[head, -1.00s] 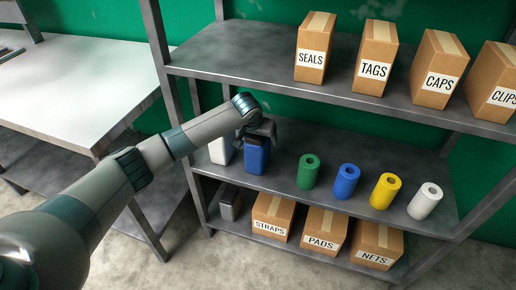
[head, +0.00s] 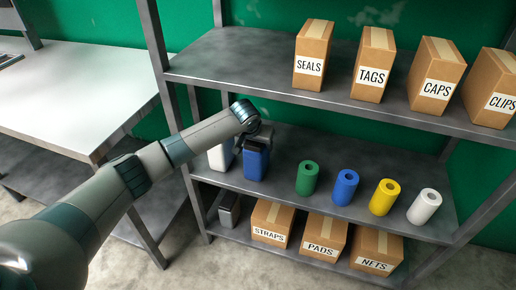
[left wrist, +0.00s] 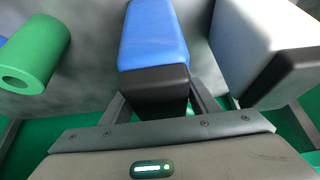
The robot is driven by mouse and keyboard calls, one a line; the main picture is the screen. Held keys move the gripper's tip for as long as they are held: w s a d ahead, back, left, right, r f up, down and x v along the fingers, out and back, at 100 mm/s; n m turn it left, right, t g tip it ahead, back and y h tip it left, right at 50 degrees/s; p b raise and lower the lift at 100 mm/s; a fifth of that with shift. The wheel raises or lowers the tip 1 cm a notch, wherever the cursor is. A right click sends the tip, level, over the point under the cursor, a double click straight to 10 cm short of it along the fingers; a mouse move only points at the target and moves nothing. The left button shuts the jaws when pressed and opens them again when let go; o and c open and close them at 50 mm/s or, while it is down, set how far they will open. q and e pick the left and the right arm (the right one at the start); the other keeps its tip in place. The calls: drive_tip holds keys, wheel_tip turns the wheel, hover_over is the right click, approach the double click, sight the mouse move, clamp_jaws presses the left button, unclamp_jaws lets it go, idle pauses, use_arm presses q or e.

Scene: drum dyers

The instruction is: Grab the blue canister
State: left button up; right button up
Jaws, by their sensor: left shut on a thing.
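The blue canister (head: 255,165) stands upright on the middle shelf, at its left end, with a black lid on top. My left gripper (head: 258,142) is over it from above, shut on its lid. In the left wrist view the blue canister (left wrist: 153,35) shows with its black lid between the two fingers of my left gripper (left wrist: 155,95). My right gripper is in neither view.
A white canister (head: 220,155) stands close on the left. Green (head: 307,178), blue (head: 345,187), yellow (head: 384,197) and white rolls stand to the right. The upper shelf (head: 235,60) overhangs behind, bearing labelled boxes. A white table (head: 70,95) is at left.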

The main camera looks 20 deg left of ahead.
use_arm(q)
drive_tip(key=shift+r, duration=0.1)
drive_tip(key=s+r, duration=0.2)
drive_tip(key=s, duration=1.6)
drive_tip(key=shift+a+b, duration=0.3)
drive_tip(key=shift+b, duration=0.05)
